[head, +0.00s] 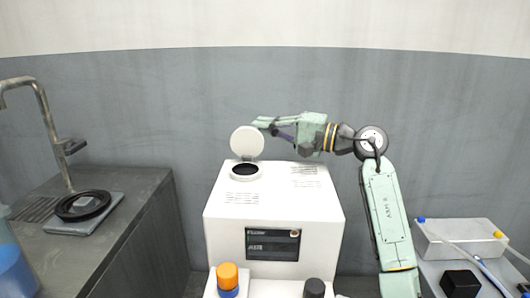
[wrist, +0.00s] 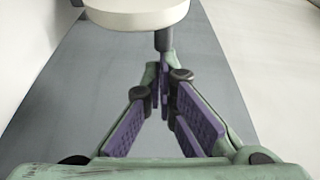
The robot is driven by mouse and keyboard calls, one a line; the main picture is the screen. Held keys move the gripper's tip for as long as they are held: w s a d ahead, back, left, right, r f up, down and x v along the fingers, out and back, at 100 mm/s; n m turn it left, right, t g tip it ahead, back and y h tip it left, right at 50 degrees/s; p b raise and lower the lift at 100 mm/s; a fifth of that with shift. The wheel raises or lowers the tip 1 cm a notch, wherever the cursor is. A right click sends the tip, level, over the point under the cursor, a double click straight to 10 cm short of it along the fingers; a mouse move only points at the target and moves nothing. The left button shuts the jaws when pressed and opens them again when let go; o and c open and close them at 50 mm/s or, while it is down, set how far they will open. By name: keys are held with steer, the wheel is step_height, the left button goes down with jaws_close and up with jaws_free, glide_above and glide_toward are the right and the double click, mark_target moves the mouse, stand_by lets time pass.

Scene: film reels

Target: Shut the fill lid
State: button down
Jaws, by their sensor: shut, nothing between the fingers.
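The fill lid (head: 247,142) is a round white disc standing raised behind the dark round fill opening (head: 246,171) on top of the white machine (head: 274,205). The lid also shows at the top of the wrist view (wrist: 135,12), partly cut off, just beyond my fingertips. My gripper (head: 257,122) is shut and empty. In the head view its tips are at the upper right edge of the lid; I cannot tell whether they touch. The wrist view shows the purple finger pads (wrist: 163,85) converging to closed tips.
An orange-capped bottle (head: 228,276) and a dark-capped one (head: 314,288) stand before the machine. On the left counter are a tap (head: 45,120) and a black ring (head: 83,206) on a grey plate. A white box (head: 458,240) stands at right.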

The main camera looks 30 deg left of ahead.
steer(key=s+b, duration=0.1)
steer(key=b, duration=0.1)
steer(key=s+d+r+n+b, duration=0.1)
steer(key=b, duration=0.2)
steer(key=shift+s+d+n, duration=0.15)
steer(key=shift+s+n, duration=0.15)
steer(key=shift+s, duration=0.1)
steer(key=shift+s+d+r+n+g+y+b, duration=0.25)
steer(key=shift+s+n+y+b, duration=0.3)
steer(key=shift+n+b, duration=0.3)
steer(key=shift+s+d+b, duration=0.35)
steer(key=shift+s+b, duration=0.3)
steer(key=shift+b, duration=0.05)
steer(key=shift+s+d+f+b, duration=0.1)
steer(key=shift+s+d+b, duration=0.3)
steer(key=shift+s+b, duration=0.4)
steer(key=shift+s+d+f+b, duration=0.25)
steer(key=shift+s+b, duration=0.15)
steer(key=shift+s, duration=0.1)
steer(key=shift+s+d+f+b, duration=0.2)
steer(key=shift+s+b, duration=0.15)
steer(key=shift+s, duration=0.15)
steer(key=shift+s+d+f+b, duration=0.3)
steer(key=shift+s+f+b, duration=0.2)
steer(key=shift+s+b, duration=0.1)
